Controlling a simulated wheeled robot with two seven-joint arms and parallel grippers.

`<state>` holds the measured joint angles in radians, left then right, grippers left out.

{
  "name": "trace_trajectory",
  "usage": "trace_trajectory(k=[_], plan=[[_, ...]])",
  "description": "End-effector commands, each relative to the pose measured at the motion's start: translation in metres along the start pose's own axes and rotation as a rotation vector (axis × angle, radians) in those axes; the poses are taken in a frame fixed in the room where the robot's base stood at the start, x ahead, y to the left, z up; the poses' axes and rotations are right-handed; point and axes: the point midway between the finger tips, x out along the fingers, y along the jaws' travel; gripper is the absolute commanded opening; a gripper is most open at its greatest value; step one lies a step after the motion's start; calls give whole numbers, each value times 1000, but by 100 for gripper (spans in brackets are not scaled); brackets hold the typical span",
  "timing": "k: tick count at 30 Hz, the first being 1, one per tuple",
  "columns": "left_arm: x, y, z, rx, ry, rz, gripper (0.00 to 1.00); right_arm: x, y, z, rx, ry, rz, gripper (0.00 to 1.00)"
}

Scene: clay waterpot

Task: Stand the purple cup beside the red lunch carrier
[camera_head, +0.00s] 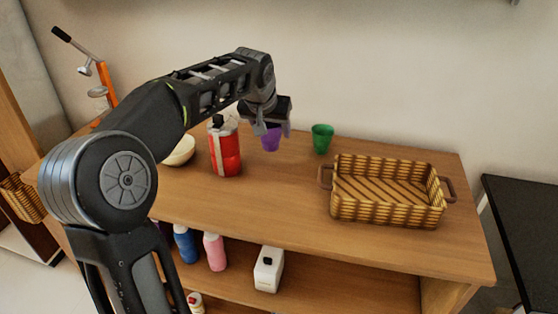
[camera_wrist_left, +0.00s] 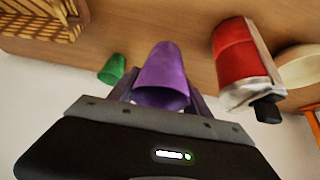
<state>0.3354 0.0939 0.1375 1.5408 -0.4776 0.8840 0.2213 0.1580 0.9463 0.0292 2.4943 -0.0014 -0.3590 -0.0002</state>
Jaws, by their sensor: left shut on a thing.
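The purple cup (camera_head: 271,140) is in the grip of my left gripper (camera_head: 272,128), beside the red lunch carrier (camera_head: 225,152) and to its right in the head view. In the left wrist view the purple cup (camera_wrist_left: 165,72) sits between the fingers of my left gripper (camera_wrist_left: 163,95), its mouth toward the palm. The red lunch carrier (camera_wrist_left: 240,62) shows to the right there, apart from the cup. Whether the cup's base touches the wooden top is hard to tell. My right gripper is in neither view.
A green cup (camera_head: 322,138) stands to the right of the purple cup. A wicker basket (camera_head: 388,215) with handles is farther right. A cream bowl (camera_head: 180,152) is left of the carrier. Bottles (camera_head: 214,252) stand on the shelf below. The wooden top's front middle (camera_head: 275,205) is clear.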

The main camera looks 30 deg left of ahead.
Motion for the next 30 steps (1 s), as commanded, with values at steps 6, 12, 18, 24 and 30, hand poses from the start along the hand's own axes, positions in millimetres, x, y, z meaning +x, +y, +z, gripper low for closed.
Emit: trace_trajectory(k=[6,12,18,24,30], plan=[[-1,0,0,0,1,0,17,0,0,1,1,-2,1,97],[0,0,0,0,0,0,17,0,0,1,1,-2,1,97],[20,-1,14,0,-4,-1,17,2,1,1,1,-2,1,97],[48,0,31,-1,-2,-1,17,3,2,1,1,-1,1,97],[53,0,33,0,2,-1,17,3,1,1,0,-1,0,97]])
